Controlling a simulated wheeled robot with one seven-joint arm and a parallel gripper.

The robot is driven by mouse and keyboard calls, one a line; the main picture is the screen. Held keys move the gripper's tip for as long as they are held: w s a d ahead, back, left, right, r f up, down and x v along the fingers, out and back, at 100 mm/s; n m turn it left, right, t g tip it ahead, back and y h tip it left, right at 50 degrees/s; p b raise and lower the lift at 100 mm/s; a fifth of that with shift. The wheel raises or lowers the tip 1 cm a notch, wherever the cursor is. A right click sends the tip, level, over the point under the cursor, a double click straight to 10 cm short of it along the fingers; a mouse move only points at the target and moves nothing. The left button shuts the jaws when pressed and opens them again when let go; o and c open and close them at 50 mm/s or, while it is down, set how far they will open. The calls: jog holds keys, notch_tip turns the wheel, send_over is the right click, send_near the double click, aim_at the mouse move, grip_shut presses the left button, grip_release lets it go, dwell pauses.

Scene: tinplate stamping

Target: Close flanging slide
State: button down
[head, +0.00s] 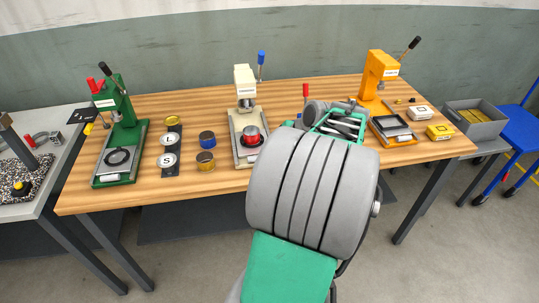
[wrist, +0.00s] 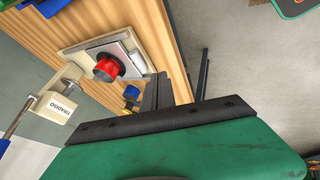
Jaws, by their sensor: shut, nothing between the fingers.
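The cream press (head: 247,90) stands in the middle of the table, with a blue-knobbed lever. Its base (head: 241,157) carries a light plate with a dark round seat and a red-topped piece (head: 251,134), in front of the press head rather than under it. In the wrist view the red-topped piece (wrist: 106,67) sits on the metal plate (wrist: 130,45), and the white label on the head faces me. My gripper (wrist: 157,91) is shut and empty, apart from the plate. My arm hides its fingertips in the head view. I cannot confirm which press is the flanging one.
A green press (head: 121,130) stands left and an orange press (head: 380,80) right. A grey bin (head: 474,121) is at far right.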

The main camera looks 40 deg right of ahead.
jog(key=p+x, duration=0.1)
jog(key=x, duration=0.6)
jog(key=shift+w+a+f, duration=0.1)
jog(key=shift+w+f, duration=0.1)
jog(key=shift+f, duration=0.05)
jog(key=shift+w+d+f+p, duration=0.25)
jog(key=shift+w+d+p, duration=0.2)
jog(key=shift+w+d, duration=0.55)
jog(key=shift+w+d+f, duration=0.15)
jog(key=shift+w+d, duration=0.05)
jog(key=shift+w, duration=0.4)
